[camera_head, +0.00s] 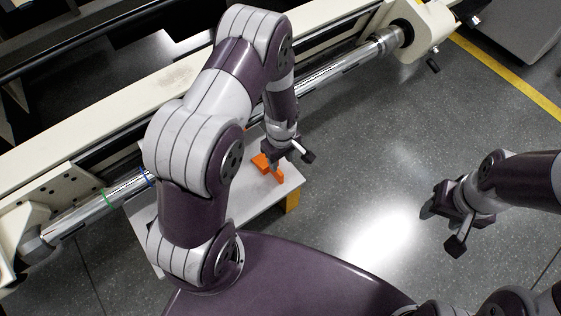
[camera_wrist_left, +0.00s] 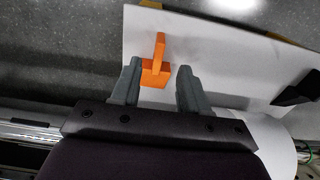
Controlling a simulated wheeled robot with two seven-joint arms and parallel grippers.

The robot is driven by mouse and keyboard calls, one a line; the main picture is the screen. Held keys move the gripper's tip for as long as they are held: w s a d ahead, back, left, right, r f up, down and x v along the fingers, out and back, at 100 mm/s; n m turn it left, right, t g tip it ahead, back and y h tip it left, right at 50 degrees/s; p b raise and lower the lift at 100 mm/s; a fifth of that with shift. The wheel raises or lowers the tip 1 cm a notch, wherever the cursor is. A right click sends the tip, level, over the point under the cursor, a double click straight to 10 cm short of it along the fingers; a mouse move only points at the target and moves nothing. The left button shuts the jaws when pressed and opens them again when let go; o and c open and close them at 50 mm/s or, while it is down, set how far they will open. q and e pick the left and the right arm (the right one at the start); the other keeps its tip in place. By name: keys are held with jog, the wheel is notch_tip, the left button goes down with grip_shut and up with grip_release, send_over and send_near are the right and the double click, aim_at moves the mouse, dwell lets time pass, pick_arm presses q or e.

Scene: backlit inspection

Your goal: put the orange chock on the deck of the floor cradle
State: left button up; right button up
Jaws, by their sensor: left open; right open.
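The orange chock (camera_head: 268,166) lies on a flat white deck (camera_head: 290,181) with a yellow foot (camera_head: 292,201); this looks like the floor cradle. In the left wrist view the chock (camera_wrist_left: 155,70) shows a wide block with a narrow upright part, on the white surface (camera_wrist_left: 215,60). My left gripper (camera_head: 290,153) is open right by the chock, partly over it in the head view. In the wrist view its fingers (camera_wrist_left: 160,88) stand on both sides of the chock's near end, with gaps. My right gripper (camera_head: 447,222) is open and empty, above the floor at right.
A long cream machine bed (camera_head: 180,82) with a shiny metal shaft (camera_head: 330,70) runs diagonally behind the deck. Green and blue bands (camera_head: 145,178) mark the shaft's left part. The grey floor (camera_head: 380,140) at right is clear, with a yellow line (camera_head: 510,78) beyond.

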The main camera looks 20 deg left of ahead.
pick_arm(q)
jog(key=shift+r, duration=0.75)
jog(key=s+r+m, duration=0.5)
jog(key=r+m, duration=0.1)
jog(key=r, duration=0.3)
jog(key=s+r+m+t, duration=0.1)
jog(key=s+r+m, duration=0.3)
jog(key=r, duration=0.5)
jog(key=shift+s+d+r+m, duration=0.4)
jog(key=shift+d+m, duration=0.05)
jog(key=shift+m, duration=0.65)
